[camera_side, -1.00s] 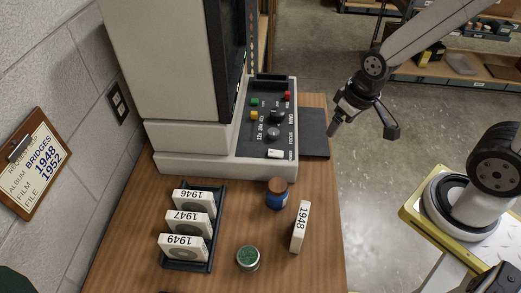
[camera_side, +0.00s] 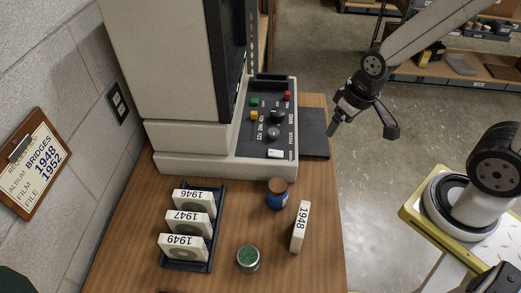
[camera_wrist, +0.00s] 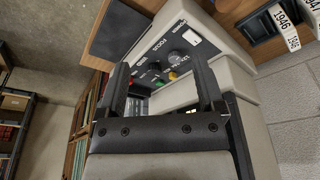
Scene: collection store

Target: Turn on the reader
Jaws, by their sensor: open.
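The reader (camera_side: 185,80) is a large beige machine with a dark screen, standing on the wooden desk in the side view. Its dark control panel (camera_side: 265,121) has green, yellow and red buttons, knobs and a white rocker switch (camera_side: 275,154) at the front end. The panel (camera_wrist: 163,62) and the white switch (camera_wrist: 191,37) also show in the wrist view, beyond the fingers. My gripper (camera_side: 362,129) hangs in the air to the right of the reader, apart from it. In the wrist view my gripper (camera_wrist: 160,88) is open and empty, its two dark fingers spread.
A black rack (camera_side: 192,261) holds boxes 1946, 1947 and 1949. Box 1948 (camera_side: 300,227), a blue jar (camera_side: 277,193) and a green-filled jar (camera_side: 248,258) stand on the desk (camera_side: 321,262). A clipboard (camera_side: 33,165) hangs on the wall. Shelves (camera_side: 480,65) stand behind.

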